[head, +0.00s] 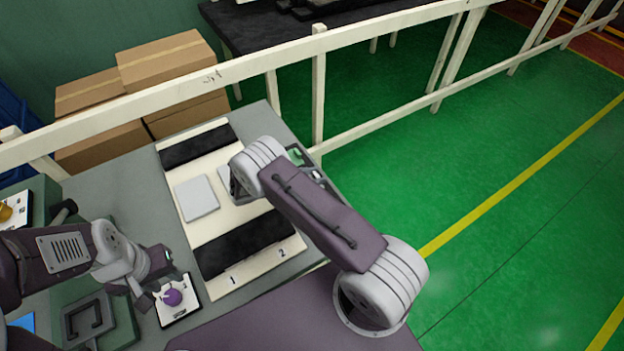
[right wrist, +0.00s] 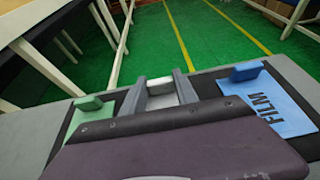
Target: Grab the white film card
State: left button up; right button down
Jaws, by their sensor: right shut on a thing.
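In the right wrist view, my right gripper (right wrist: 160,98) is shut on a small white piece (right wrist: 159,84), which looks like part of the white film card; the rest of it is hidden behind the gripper. A green tabbed card (right wrist: 90,104) lies to its left and a blue card marked FILM (right wrist: 268,108), with a raised blue tab, to its right. In the head view, my right arm's wrist (head: 257,165) hides the grip and part of a pale square. My left gripper (head: 142,293) is low beside a purple knob (head: 172,297); its jaws are unclear.
A cream board (head: 262,280) with black strips and a pale square pad (head: 197,197) lies on the grey table (head: 115,185). A white rail (head: 230,72) runs behind it, with cardboard boxes (head: 165,62) beyond. Green floor is open to the right.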

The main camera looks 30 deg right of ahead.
notch_tip(320, 180, up, 3)
jog(key=shift+r+b, duration=0.1)
jog(key=shift+b, duration=0.3)
jog(key=s+d+r, duration=0.4)
jog(key=s+r, duration=0.3)
jog(key=s, duration=0.4)
jog(key=shift+b, duration=0.4)
